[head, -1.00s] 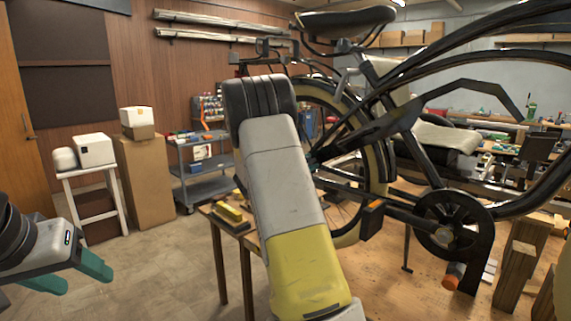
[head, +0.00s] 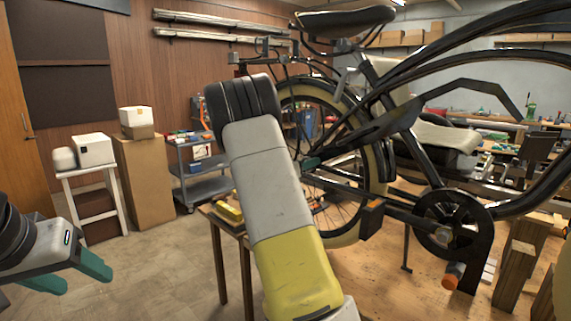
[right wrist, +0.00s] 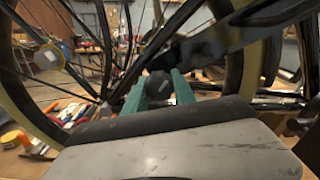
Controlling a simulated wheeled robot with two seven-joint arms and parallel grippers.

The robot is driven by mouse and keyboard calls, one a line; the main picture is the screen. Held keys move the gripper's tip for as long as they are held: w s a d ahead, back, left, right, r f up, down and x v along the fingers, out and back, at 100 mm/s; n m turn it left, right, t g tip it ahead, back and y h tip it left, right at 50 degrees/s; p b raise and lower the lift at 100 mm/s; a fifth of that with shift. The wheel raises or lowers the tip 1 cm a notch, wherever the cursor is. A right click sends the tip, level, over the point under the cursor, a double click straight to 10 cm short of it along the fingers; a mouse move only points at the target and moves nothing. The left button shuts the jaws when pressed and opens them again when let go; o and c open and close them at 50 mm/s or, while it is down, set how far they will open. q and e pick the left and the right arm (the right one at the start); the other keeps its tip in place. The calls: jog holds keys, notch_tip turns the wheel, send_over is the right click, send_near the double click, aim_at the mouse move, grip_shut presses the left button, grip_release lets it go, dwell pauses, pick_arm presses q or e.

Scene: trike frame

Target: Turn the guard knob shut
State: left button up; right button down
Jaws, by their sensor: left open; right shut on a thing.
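A dark round knob (right wrist: 159,85) shows in the right wrist view between the two teal fingers of my right gripper (right wrist: 158,88), which is shut on it. I take it for the guard knob; its marks and turn angle are too small to read. In the head view the teal fingers of my right gripper (head: 311,163) show beside the rear wheel, and my forearm hides the rest. A long black guard-like part (head: 385,128) runs across the wheel just right of there. My left gripper (head: 85,281) is open and empty at the lower left, far from the trike.
The black trike frame (head: 405,150) and rear wheel (head: 345,235) stand close around my right gripper. Wooden blocks (head: 515,272) stand on the bench (head: 385,285) at the right. Tools lie below the wheel. Floor at left is clear.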

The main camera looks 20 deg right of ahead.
jog(key=n, duration=0.5)
jog(key=shift+n, duration=0.4)
dwell(0.4)
jog(key=c, duration=1)
grip_release()
jog(key=shift+c, duration=0.2)
jog(key=v, duration=0.7)
jog(key=shift+s+a, duration=0.2)
jog(key=shift+a, duration=0.15)
